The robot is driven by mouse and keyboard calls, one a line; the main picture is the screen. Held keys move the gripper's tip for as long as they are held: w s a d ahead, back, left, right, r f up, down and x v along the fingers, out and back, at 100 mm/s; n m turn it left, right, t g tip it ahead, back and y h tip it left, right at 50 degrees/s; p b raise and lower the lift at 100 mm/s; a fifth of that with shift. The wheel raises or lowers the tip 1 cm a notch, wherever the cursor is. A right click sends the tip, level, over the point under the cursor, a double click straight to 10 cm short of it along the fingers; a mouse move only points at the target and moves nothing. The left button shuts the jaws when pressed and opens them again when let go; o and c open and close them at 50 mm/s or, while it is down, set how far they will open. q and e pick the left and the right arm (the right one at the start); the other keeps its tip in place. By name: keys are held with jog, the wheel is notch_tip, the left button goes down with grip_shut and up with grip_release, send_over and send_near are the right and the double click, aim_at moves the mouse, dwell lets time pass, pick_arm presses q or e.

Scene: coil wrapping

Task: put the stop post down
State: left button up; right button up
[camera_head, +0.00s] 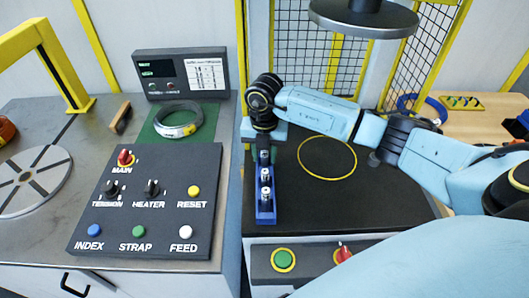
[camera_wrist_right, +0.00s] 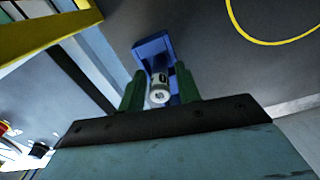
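My right gripper (camera_head: 263,150) points down over the back end of a small blue holder (camera_head: 265,212). White-and-black posts (camera_head: 266,178) stand upright in this holder. In the right wrist view, the two green fingers of the gripper (camera_wrist_right: 160,84) stand apart on either side of a white post with a black band (camera_wrist_right: 159,95). A narrow gap with blue behind it shows on both sides of this post. The blue holder (camera_wrist_right: 152,48) lies behind it. I cannot tell which post is the stop post. My left gripper is in neither view.
The holder stands at the left edge of a black work surface (camera_head: 345,215) with a yellow ring mark (camera_head: 327,158). A control panel (camera_head: 150,200) and a wire coil (camera_head: 179,122) on a green mat are to the left. A round disc (camera_head: 362,16) hangs above.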

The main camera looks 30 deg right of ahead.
jog(key=shift+o, duration=0.4)
jog(key=shift+r, duration=0.1)
notch_tip(320, 180, up, 12)
dwell(0.3)
